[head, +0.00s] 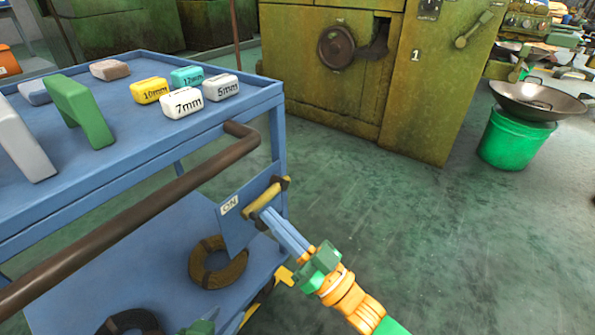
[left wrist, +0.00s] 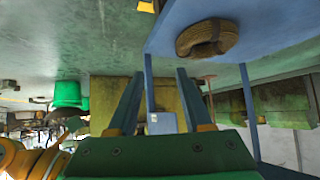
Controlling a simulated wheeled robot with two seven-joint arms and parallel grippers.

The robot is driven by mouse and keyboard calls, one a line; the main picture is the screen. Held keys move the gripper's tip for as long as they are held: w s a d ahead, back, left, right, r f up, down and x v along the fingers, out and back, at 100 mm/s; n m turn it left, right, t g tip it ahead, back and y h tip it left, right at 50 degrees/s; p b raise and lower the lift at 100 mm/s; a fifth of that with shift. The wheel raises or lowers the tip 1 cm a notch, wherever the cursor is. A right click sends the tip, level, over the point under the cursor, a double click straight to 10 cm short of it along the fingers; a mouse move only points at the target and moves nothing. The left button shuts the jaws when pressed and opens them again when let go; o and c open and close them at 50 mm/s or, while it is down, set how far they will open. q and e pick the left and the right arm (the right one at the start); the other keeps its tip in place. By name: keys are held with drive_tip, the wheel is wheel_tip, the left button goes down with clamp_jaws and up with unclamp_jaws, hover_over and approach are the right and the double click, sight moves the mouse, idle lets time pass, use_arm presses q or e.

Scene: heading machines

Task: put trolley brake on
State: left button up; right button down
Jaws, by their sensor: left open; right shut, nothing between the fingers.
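The blue trolley (head: 150,175) fills the left of the head view, with a brown push handle (head: 190,177). Below the handle, a blue plate carries a white "ON" label (head: 229,205). Beside it is a yellow brake lever (head: 263,197) with dark ends. My right gripper (head: 267,215) is shut and empty, its blue fingertips just below the lever; I cannot tell whether they touch. My left gripper's green body (head: 200,327) barely shows at the bottom edge of the head view. In the left wrist view the left gripper (left wrist: 157,80) is open and empty.
Several labelled boxes, such as the white 7mm box (head: 182,103), and a green block (head: 80,110) stand on the trolley top. A rope coil (head: 217,262) lies on the lower shelf. A green machine (head: 350,70) and a green bucket (head: 515,138) stand behind. The floor between is clear.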

use_arm(q)
drive_tip(key=shift+w+d+r+t, duration=0.2)
drive_tip(key=shift+w+r+t, duration=0.3)
drive_tip(key=shift+w+r, duration=0.1)
drive_tip(key=s+a+f+g+y+p, duration=0.1)
drive_tip(key=s+f+g, duration=0.25)
drive_tip(key=s, duration=0.25)
drive_tip(key=s+a+f+g+p, duration=0.2)
drive_tip(key=s+f+g, duration=0.15)
drive_tip(key=s, duration=0.25)
use_arm(e)
wheel_tip(320, 180, up, 4)
drive_tip(key=d+p, duration=0.1)
use_arm(q)
drive_tip(key=shift+n+g, duration=0.3)
drive_tip(key=shift+g, duration=0.1)
drive_tip(key=x, duration=0.5)
drive_tip(key=shift+s+d+f, duration=0.1)
drive_tip(key=shift+d+f, duration=0.1)
drive_tip(key=shift+f, duration=0.15)
use_arm(e)
drive_tip(key=v, duration=1)
drive_tip(key=shift+w+a+f, duration=0.1)
drive_tip(key=shift+a, duration=0.05)
